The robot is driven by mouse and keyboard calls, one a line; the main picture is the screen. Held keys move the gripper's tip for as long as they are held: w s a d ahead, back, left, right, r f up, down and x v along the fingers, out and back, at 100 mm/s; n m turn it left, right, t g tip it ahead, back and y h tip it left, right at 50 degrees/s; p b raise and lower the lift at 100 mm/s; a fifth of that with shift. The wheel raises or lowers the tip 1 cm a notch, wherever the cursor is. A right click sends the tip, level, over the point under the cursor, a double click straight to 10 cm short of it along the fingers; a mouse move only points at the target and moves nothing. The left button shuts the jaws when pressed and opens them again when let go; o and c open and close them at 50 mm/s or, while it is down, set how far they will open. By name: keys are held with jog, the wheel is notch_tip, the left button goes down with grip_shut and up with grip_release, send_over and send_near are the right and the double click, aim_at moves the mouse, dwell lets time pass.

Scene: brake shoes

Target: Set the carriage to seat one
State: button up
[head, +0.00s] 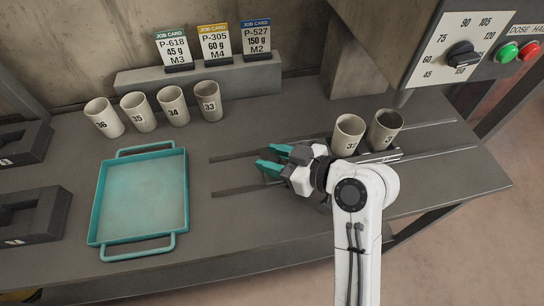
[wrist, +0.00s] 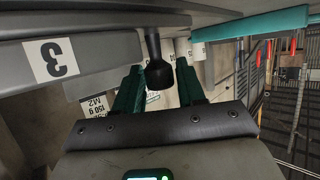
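The grey carriage (head: 395,157) sits on the two rails toward their right end, partly hidden behind my arm. It bears two beige cups: one (head: 348,134) with a partly hidden number, and another (head: 385,129) to its right. My gripper (head: 273,158) is over the rails, left of the carriage, with teal fingers apart and pointing left. In the wrist view, a black knob on a stem (wrist: 158,73) shows between the open fingers (wrist: 160,88); I cannot tell whether it touches them. A grey block with an inverted 3 label (wrist: 50,59) shows at the upper left.
A teal tray (head: 143,238) lies left of the rails (head: 235,156). Cups 36, 35, 34 and 33 (head: 208,101) stand behind it. Several job cards (head: 214,45) stand on a grey ledge. A dial box (head: 455,50) is at upper right. The rails' left part is clear of cups.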

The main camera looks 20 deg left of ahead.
jog(key=shift+o, duration=1.3)
jog(key=v, duration=1)
jog(key=shift+d, duration=0.4)
jog(key=shift+r, duration=0.1)
